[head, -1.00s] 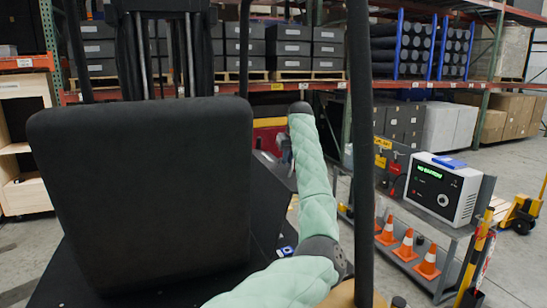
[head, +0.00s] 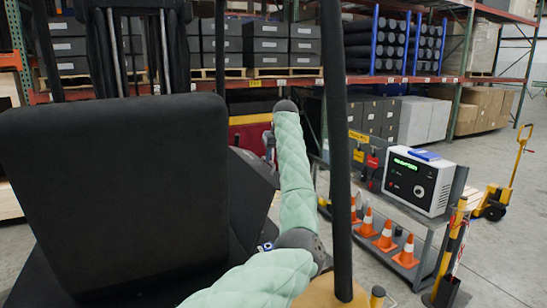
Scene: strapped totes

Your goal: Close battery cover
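A large black padded seat (head: 115,190) stands upright and fills the left of the head view. A dark flat panel (head: 250,195) shows beside and behind its right edge, and seems to be the battery cover. I cannot tell how far open it is. My green padded arm rises from the bottom middle, right of the panel. My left gripper (head: 269,142) shows only as a small grey piece at the arm's far end, beside the panel's upper right. Its fingers are mostly hidden, so its opening and any contact cannot be seen. My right gripper is not in view.
A black upright post (head: 336,150) stands just right of my arm. Beyond it, a grey cart (head: 405,215) carries a white charger box (head: 418,182), with orange cones (head: 384,236) on its lower shelf. A yellow pallet jack (head: 492,203) stands at right. Racks (head: 285,83) line the back.

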